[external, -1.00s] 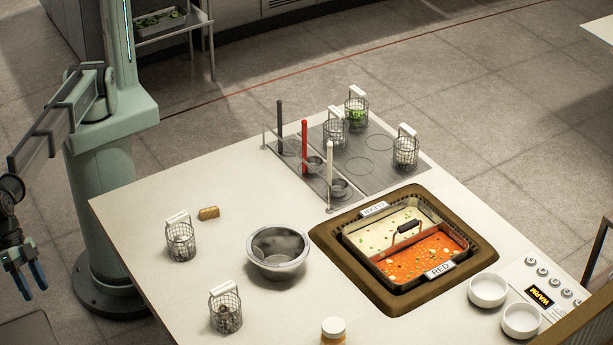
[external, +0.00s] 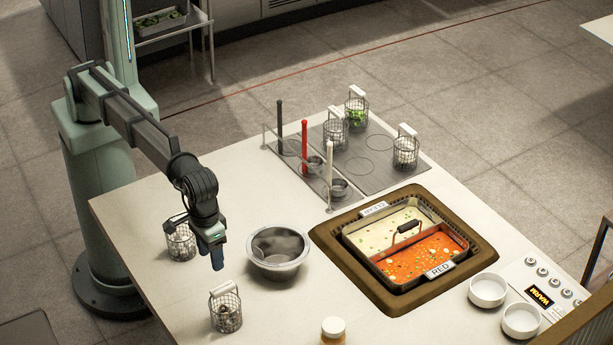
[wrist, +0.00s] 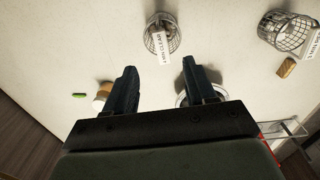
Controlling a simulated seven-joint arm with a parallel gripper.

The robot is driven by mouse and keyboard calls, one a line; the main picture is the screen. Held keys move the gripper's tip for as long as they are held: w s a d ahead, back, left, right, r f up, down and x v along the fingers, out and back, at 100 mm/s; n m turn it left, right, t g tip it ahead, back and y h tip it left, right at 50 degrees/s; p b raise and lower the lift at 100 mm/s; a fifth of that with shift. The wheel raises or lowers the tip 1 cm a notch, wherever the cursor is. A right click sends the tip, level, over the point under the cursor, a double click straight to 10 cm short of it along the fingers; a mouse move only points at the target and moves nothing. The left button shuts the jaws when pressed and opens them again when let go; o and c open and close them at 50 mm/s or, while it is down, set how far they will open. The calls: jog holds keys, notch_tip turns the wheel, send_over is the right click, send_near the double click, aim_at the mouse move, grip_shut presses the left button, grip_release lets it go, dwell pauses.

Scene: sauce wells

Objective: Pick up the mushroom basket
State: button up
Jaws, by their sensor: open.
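A wire basket (external: 226,314) with a white tag on its handle and brownish pieces that look like mushrooms stands upright near the counter's front edge. In the wrist view this basket (wrist: 155,43) is ahead of the fingertips, its tag reading something like "1 MIN CLEAR". My gripper (external: 197,259) is open and empty, above the counter, between this basket and a second wire basket (external: 181,246) with pale contents, which it partly covers. In the wrist view my gripper (wrist: 159,70) has its fingers wide apart, with the first basket roughly centred beyond them. I see no contact.
A metal bowl (external: 278,262) stands right of my gripper. A white-lidded jar (external: 333,329) is at the front edge. A brown block (wrist: 287,67) lies by the second basket (wrist: 283,32). The sauce pan (external: 405,240), two white bowls and a rack with more baskets are further right.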

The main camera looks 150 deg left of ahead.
aim_at(222, 287)
jog(key=f, duration=0.4)
jog(key=a+f, duration=0.1)
jog(key=f, duration=0.4)
jog(key=a+f, duration=0.1)
jog(key=f, duration=0.3)
jog(key=shift+f, duration=0.4)
jog(key=shift+c, duration=0.2)
grip_shut()
dwell(0.4)
